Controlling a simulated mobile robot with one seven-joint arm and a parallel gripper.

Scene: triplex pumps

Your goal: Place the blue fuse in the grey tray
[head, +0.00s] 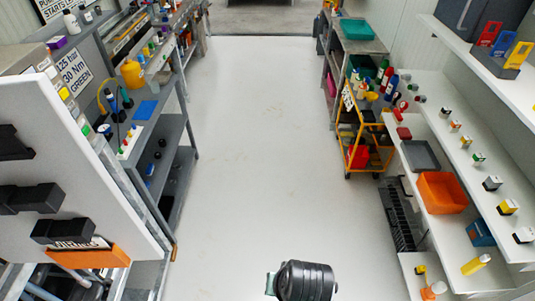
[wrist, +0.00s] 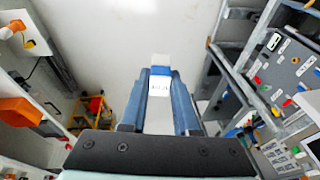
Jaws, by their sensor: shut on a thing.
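My gripper (wrist: 158,84) is shut on the blue fuse (wrist: 159,88), a small block with a white labelled face and a blue band. The fuse sits between the two fingertips, held up in the air over the pale floor. The grey tray (head: 420,155) lies on the right-hand white shelf in the head view, just beyond the orange bin. It also shows in the wrist view (wrist: 48,129) at left, small and well apart from my gripper. In the head view only a black part of my arm shows at the bottom; the fuse is hidden there.
The orange bin (head: 442,192) stands next to the tray on the shelf. An orange cart (head: 368,145) stands beyond it. Small switches line the upper shelf (head: 466,140). A grey workbench (head: 155,125) runs along the left. The floor aisle (head: 265,130) between is clear.

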